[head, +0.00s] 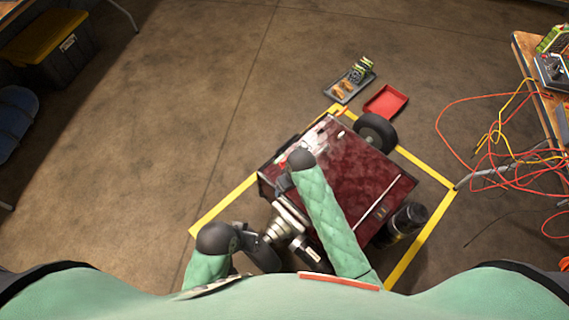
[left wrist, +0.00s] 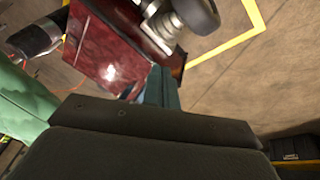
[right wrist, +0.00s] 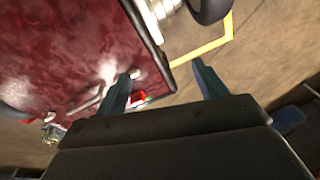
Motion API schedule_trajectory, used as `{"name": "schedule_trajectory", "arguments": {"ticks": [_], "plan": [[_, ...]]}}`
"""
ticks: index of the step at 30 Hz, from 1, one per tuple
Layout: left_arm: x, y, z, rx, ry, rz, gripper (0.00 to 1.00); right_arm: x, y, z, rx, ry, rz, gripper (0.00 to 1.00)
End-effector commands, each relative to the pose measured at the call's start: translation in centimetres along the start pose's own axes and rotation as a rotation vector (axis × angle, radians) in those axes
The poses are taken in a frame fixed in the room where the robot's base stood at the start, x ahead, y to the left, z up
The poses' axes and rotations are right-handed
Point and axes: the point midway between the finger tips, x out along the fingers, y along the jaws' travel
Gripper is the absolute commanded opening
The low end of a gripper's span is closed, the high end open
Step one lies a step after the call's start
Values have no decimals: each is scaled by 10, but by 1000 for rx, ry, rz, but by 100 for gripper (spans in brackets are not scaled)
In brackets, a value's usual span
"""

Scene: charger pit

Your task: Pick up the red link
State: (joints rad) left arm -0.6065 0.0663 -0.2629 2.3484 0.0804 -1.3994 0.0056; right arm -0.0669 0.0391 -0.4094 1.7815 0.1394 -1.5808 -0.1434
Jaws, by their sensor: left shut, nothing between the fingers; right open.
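I cannot single out the red link for certain. A small bright red thing (right wrist: 141,97) shows in the right wrist view, just beside the left-hand finger; it is too small to name. In the head view a small orange-red piece (head: 340,111) sits near the far corner of the yellow floor tape. My right gripper (right wrist: 165,72) is open, its two fingers wide apart with nothing held. My left gripper (left wrist: 162,86) is shut and empty, fingers together. In the head view both hands are low and near me, well short of the trays; their fingers are hard to make out.
An empty-looking red tray (head: 386,102) lies on the floor beside a grey tray (head: 361,90) holding orange and green pieces. Yellow tape (head: 435,215) marks the floor. Orange and yellow cables tangle below the bench (head: 530,62) at right. A yellow-lidded bin (head: 62,75) stands far left.

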Motion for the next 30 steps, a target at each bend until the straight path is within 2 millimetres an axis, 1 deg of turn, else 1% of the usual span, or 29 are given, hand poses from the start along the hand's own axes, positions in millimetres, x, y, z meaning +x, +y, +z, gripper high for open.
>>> {"name": "schedule_trajectory", "arguments": {"ticks": [1,6,12,15,18,21,25,30], "plan": [[7,2,4,3,5,5,0,11,7,-18,-21,-10,6,71],[26,8,7,8,27,22,0,39,27,-68,-94,-50,25,71],[43,14,1,7,71,41,0,59,57,-122,-165,-99,57,71],[51,19,0,9,86,54,0,65,71,-141,-190,-121,71,71],[56,23,-2,11,101,63,0,68,82,-155,-207,-138,84,71],[58,24,-2,10,107,66,0,69,89,-163,-217,-148,91,71],[61,24,-2,9,112,66,0,74,92,-166,-221,-155,94,71],[62,23,-2,9,112,64,0,90,94,-164,-221,-155,94,71]]}}
